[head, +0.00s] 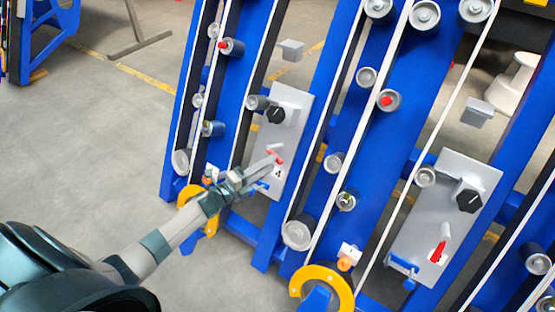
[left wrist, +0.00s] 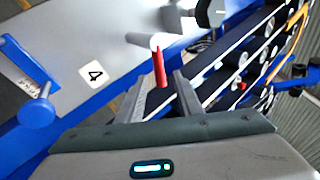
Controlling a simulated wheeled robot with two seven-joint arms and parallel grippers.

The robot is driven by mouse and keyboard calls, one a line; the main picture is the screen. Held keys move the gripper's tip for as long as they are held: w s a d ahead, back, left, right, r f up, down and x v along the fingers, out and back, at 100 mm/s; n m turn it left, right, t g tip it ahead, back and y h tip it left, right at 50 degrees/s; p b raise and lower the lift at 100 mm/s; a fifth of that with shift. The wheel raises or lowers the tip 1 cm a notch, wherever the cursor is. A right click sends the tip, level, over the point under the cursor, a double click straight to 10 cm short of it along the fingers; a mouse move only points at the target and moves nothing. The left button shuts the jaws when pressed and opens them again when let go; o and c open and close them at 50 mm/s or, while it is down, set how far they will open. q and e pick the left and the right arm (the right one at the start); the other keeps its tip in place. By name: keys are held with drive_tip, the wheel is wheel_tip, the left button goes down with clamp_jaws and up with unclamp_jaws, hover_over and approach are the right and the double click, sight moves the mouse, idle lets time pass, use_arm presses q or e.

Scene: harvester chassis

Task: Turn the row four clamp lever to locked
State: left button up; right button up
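The row four clamp lever is a short red handle (head: 275,156) on a grey plate (head: 292,108) marked "4". The lever also shows in the left wrist view (left wrist: 160,68), sticking out from a pale round pivot. My left gripper (head: 264,167) reaches the plate from the lower left. In the left wrist view, its two fingers (left wrist: 164,84) stand apart on either side of the red lever's end, with gaps visible; contact is not clear. The "4" label (left wrist: 94,73) is left of the lever there. My right gripper is not in view.
A black knob (head: 276,114) is above the lever on the same plate, and a blue peg (head: 261,185) is below. A similar plate (head: 460,178) with another red lever (head: 438,251) is at right. Blue posts, rollers and white belts surround both. Open floor lies left.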

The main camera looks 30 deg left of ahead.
use_arm(q)
drive_tip(key=shift+x, duration=2.35)
clamp_jaws()
